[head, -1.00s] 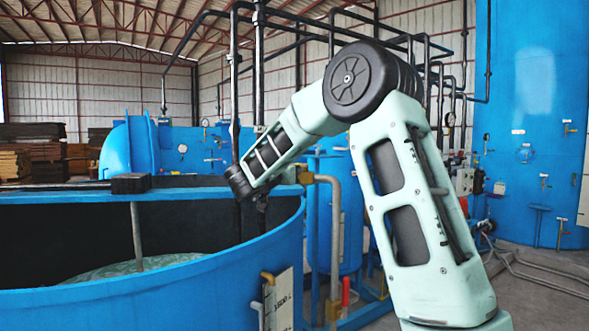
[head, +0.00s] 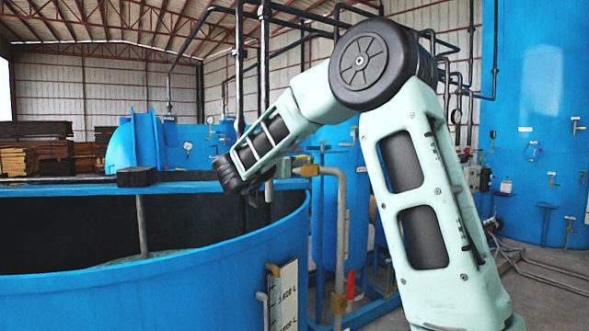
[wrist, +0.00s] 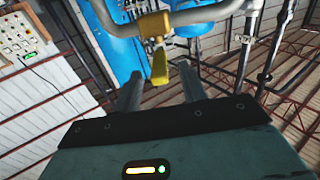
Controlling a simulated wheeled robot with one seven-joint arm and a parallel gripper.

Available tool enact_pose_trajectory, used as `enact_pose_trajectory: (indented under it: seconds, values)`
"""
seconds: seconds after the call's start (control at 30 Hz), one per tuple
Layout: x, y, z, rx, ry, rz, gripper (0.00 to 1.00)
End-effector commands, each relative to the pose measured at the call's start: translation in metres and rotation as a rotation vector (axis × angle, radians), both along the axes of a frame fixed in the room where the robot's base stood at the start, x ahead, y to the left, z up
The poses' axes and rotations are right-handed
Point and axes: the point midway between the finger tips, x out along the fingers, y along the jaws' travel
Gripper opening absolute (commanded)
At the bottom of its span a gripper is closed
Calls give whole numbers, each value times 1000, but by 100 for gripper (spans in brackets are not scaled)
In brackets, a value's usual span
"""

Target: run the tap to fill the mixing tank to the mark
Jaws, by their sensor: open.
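The blue mixing tank (head: 150,300) stands open-topped at the left of the head view. A pale liquid surface (head: 150,257) shows low inside it. A white plate with litre marks (head: 285,298) is on its outer wall; the level against a mark cannot be read. A grey pipe with a brass tap (head: 308,170) stands by the tank rim. In the wrist view the tap's yellow lever (wrist: 159,64) lies between the two fingers of my gripper (wrist: 160,74). The fingers are apart, and contact with the lever cannot be made out. The head view mostly hides my gripper behind my wrist.
A dark block (head: 136,177) sits on the tank's rim beam. A smaller blue vessel (head: 335,200) and black pipes stand behind the tap. A tall blue tank (head: 535,120) is at the right. Hoses lie on the floor at the lower right.

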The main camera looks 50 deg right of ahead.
Motion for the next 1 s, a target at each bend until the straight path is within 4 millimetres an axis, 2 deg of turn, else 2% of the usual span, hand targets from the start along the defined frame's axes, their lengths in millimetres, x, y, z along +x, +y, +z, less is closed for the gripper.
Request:
enact_pose_trajectory:
  seconds: [0.03, 0.2, 0.5, 0.7, 1.0]
  values:
    - [-3, 14, -5, -1, -2, 5, 42]
    - [-14, 53, -4, -2, -3, 5, 42]
    - [-29, 105, -3, -2, -2, 1, 42]
    - [-33, 118, 0, -2, -1, -1, 42]
    - [-34, 119, 0, -1, 0, -2, 42]
